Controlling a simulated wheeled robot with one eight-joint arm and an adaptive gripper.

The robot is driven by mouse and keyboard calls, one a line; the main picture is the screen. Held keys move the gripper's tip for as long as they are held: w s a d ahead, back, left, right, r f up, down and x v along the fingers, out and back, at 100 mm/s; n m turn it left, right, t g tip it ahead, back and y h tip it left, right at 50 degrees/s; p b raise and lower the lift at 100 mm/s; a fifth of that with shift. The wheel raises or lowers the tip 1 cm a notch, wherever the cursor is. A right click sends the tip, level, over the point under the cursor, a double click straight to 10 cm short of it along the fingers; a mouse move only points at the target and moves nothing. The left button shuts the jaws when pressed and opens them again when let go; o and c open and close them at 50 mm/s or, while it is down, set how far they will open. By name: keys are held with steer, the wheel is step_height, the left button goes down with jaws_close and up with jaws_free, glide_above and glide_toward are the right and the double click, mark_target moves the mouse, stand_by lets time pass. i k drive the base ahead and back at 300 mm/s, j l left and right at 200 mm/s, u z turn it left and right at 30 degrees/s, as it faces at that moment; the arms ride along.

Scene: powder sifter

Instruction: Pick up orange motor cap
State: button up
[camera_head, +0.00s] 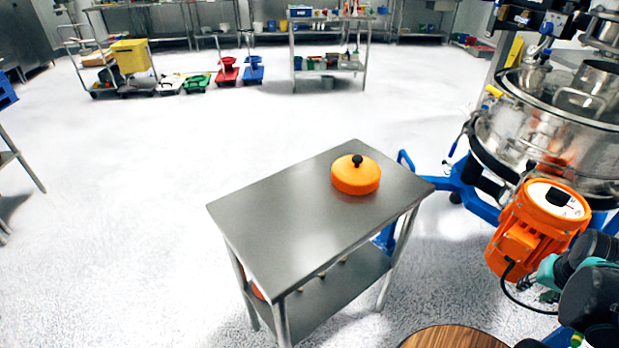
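The orange motor cap (356,177) is a round, shallow orange piece with a black knob on top. It sits upright near the far right corner of a grey metal table (290,215). Nothing touches it except the tabletop. An orange motor (518,243) with a white top face and a dark centre is mounted on the steel sifter (560,130) at the right. Black and teal parts of my arm show at the lower right edge, apart from the cap. I cannot make out my gripper or its fingers.
The rest of the tabletop is bare. A lower shelf holds partly hidden orange and yellowish items. The sifter's blue frame (470,188) stands close behind the table's right side. A round wooden top (452,338) shows at the bottom edge. The floor to the left is open.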

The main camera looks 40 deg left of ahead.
mark_target(354, 175)
steer(key=l+u, duration=0.15)
steer(key=u, duration=1.25)
steer(key=z, duration=1.45)
steer(key=u, duration=1.45)
